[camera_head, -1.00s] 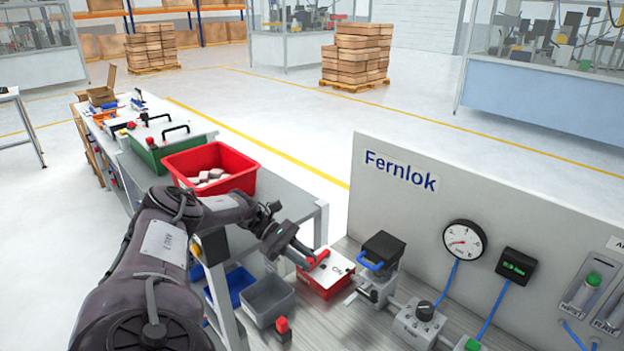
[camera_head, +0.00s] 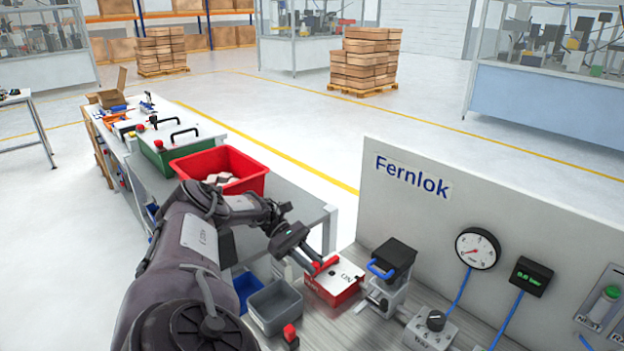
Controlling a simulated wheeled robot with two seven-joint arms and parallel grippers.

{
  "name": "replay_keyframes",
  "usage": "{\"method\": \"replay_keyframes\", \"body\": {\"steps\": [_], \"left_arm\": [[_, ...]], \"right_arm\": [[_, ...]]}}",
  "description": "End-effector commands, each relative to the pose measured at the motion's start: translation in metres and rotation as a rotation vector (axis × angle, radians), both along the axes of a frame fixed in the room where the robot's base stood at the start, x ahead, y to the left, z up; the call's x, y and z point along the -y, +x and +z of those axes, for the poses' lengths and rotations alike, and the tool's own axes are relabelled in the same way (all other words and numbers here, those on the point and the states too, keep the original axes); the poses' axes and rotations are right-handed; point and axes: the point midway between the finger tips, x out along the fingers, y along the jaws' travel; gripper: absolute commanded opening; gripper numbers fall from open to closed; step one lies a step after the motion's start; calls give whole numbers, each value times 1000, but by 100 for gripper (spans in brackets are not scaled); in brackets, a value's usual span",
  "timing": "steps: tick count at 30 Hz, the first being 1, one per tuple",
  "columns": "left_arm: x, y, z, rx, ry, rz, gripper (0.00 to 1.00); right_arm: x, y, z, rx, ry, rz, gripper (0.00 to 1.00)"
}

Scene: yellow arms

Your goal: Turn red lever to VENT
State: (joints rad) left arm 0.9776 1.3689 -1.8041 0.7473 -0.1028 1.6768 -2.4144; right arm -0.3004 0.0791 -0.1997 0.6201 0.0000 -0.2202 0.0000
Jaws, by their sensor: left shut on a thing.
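The red lever (camera_head: 328,264) lies on the white top of a small red box (camera_head: 333,292) on the bench. Its free end points toward my left gripper. The lettering "ON" shows on the box top beside it; I cannot read a VENT mark. My left gripper (camera_head: 316,268) reaches in from the left and is shut on the red lever at the box's left edge. The fingers partly cover the lever's end. My right gripper is out of view.
A grey bin (camera_head: 275,307) and a red button (camera_head: 290,333) are near the front left. The Fernlok panel (camera_head: 460,205) rises behind, with a gauge (camera_head: 478,248).

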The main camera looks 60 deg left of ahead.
Motion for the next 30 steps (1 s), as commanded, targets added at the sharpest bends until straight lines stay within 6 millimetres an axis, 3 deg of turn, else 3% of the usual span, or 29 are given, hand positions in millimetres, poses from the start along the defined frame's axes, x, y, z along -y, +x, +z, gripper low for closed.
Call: {"method": "replay_keyframes", "body": {"steps": [1, 6, 16, 30], "left_arm": [[0, 1, 1, 3, 0, 0, 21], [0, 1, 1, 2, 0, -1, 42], [-4, -1, 1, 2, 0, 1, 42], [-62, -21, 24, 4, 0, 2, 42]], "right_arm": [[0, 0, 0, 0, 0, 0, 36], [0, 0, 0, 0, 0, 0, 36], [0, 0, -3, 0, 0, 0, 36], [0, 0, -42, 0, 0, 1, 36]]}}
